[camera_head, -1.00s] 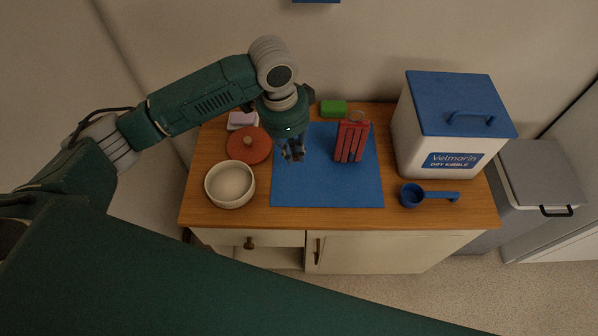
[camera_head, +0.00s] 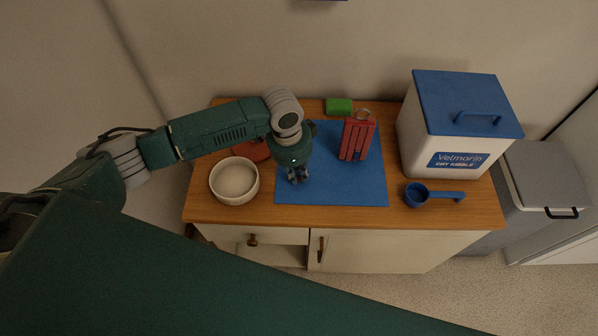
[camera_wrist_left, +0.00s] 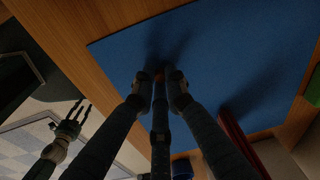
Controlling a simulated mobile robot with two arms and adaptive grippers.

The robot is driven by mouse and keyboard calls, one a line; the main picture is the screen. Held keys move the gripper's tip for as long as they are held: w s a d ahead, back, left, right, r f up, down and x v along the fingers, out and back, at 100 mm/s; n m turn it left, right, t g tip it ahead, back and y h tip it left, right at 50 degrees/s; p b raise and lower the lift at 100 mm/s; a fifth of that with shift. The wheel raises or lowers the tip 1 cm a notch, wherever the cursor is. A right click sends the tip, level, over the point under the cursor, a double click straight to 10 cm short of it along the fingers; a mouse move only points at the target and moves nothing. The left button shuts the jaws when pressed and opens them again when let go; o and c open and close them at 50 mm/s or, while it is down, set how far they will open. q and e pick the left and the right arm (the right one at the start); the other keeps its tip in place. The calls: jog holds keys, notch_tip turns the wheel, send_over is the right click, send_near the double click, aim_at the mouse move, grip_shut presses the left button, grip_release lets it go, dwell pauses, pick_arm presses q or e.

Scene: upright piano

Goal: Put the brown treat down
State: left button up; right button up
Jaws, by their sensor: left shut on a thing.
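My left gripper (camera_head: 298,177) is over the left part of the blue mat (camera_head: 345,190) on the wooden cabinet top. In the left wrist view its fingers (camera_wrist_left: 160,84) are closed together over the mat (camera_wrist_left: 215,60). A small brown treat (camera_wrist_left: 159,76) shows between the fingertips, mostly hidden by them. I cannot tell whether it touches the mat. In the head view the treat is too small to make out. My right gripper (camera_wrist_left: 68,127) shows at the left of the left wrist view, away from the mat, with its fingers spread.
A cream bowl (camera_head: 234,181) stands left of the mat, with a red lid (camera_head: 257,150) partly behind my arm. A red slotted holder (camera_head: 357,138) stands on the mat's back right. A green block (camera_head: 339,106), blue scoop (camera_head: 434,194) and kibble bin (camera_head: 440,140) are around it. The mat's front right is clear.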

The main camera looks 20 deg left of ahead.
pick_arm(q)
jog(key=shift+f, duration=0.1)
jog(key=o, duration=0.7)
jog(key=r, duration=0.8)
jog(key=a+r, duration=0.1)
jog(key=r, duration=0.3)
jog(key=shift+s+a+r, duration=0.1)
jog(key=shift+s, duration=0.3)
